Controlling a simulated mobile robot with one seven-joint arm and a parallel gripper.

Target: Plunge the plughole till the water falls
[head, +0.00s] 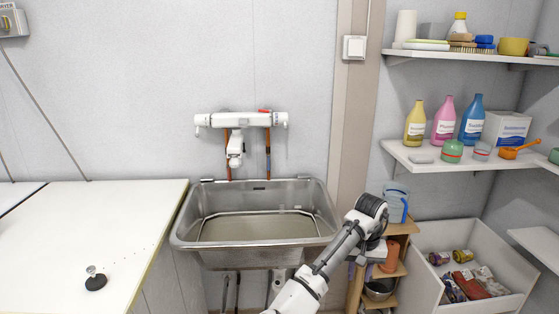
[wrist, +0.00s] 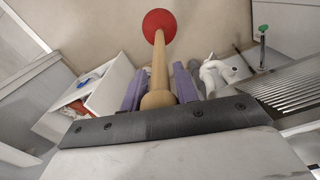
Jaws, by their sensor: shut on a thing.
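The steel basin (head: 181,228) stands against the wall with grey-brown water (head: 255,228) in it. I cannot make out the plughole under the water. In the wrist view, my gripper (wrist: 157,85) is shut on the wooden handle of the plunger (wrist: 159,65), close to the handle's rounded end. The plunger's red cup (wrist: 158,22) points away from my gripper and touches nothing that I can see. In the head view, my arm reaches to the right of the basin, and I cannot clearly make out the gripper or the plunger there.
A white tap unit (head: 235,148) hangs above the basin's back rim. A black plug (head: 96,280) sits on the white worktop (head: 120,220) at left. Wooden shelves (head: 355,287) and an open white bin (head: 435,235) stand at right.

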